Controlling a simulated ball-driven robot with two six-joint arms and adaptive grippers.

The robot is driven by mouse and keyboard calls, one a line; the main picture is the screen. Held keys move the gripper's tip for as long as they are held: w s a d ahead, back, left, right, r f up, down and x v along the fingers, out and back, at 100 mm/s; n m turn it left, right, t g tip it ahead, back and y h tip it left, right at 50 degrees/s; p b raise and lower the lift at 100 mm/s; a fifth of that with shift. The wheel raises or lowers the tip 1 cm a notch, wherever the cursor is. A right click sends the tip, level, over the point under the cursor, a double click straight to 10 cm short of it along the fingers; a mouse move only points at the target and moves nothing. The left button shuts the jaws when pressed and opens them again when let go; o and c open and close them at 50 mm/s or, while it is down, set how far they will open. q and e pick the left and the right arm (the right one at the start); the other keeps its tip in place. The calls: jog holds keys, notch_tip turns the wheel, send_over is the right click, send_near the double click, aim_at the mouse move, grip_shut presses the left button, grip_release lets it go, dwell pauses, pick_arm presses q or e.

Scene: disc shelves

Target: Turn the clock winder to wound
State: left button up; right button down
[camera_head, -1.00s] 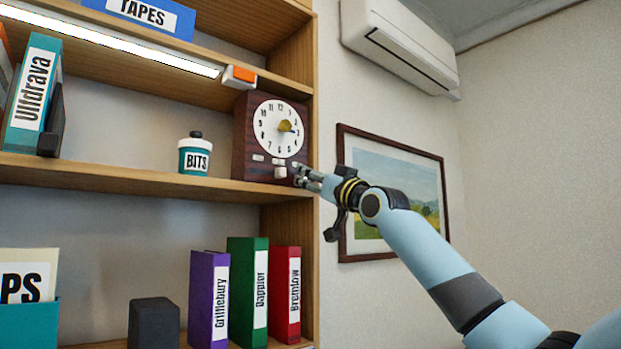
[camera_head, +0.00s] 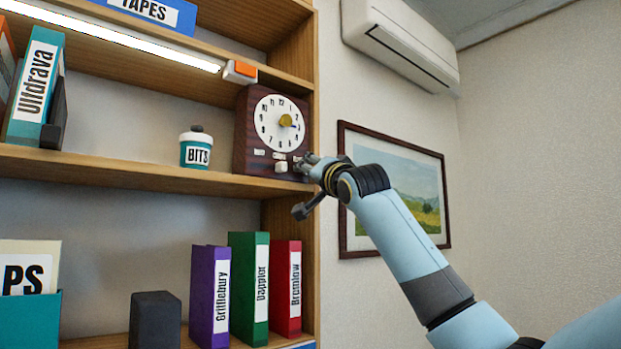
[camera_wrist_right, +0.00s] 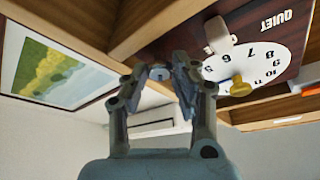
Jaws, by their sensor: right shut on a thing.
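The dark wooden clock (camera_head: 243,148) stands at the right end of the middle shelf. It has a white dial (camera_head: 277,137) with a yellow knob (camera_head: 285,120) at its centre and a white knob (camera_head: 281,167) below. In the wrist view the white knob (camera_wrist_right: 218,36) is near a "QUIET" label, beside my fingers. My right gripper (camera_head: 307,164) is at the clock's lower right edge. Its fingers (camera_wrist_right: 162,72) are shut around a small grey round piece (camera_wrist_right: 160,74), apparently the winder, mostly hidden. Its setting cannot be read. My left gripper is not in view.
A "BITS" jar (camera_head: 196,150) stands left of the clock, with free shelf between. Several binders (camera_head: 265,290) stand below. A framed picture (camera_head: 400,195) hangs on the wall behind my arm.

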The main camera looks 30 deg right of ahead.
jog(key=m+g+y+b, duration=0.1)
jog(key=m+g+b, duration=0.1)
jog(key=m, duration=0.6)
jog(key=m+g+y+b, duration=0.2)
jog(key=m+g+b, duration=0.1)
jog(key=m, duration=0.5)
jog(key=m+g+y+b, duration=0.2)
jog(key=m, duration=0.7)
jog(key=shift+d+r+g, duration=0.15)
jog(key=shift+r+g, duration=0.1)
jog(key=shift+g, duration=0.15)
